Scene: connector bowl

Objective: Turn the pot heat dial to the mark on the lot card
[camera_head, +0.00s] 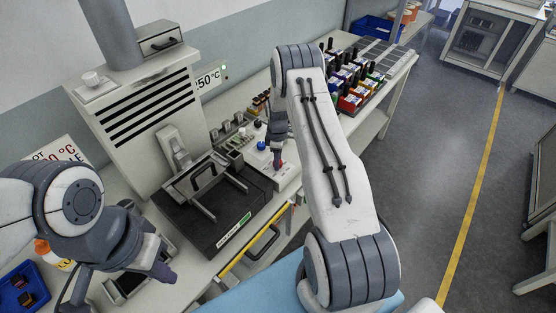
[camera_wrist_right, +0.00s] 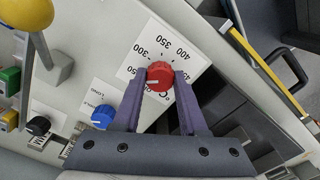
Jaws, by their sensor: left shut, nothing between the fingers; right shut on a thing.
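The red heat dial (camera_wrist_right: 159,78) sits on a white scale plate (camera_wrist_right: 136,66) printed with numbers including 300, 350 and 400. Its white pointer line faces left in the right wrist view, toward the low end of the scale. My right gripper (camera_wrist_right: 160,82) is shut around the dial, one finger on each side. In the head view my right gripper (camera_head: 277,160) points down at the control panel. My left gripper (camera_head: 166,274) is shut and empty at lower left.
A black press plate (camera_head: 205,225) lies left of the panel. Colored bins (camera_head: 352,101) stand at the back right.

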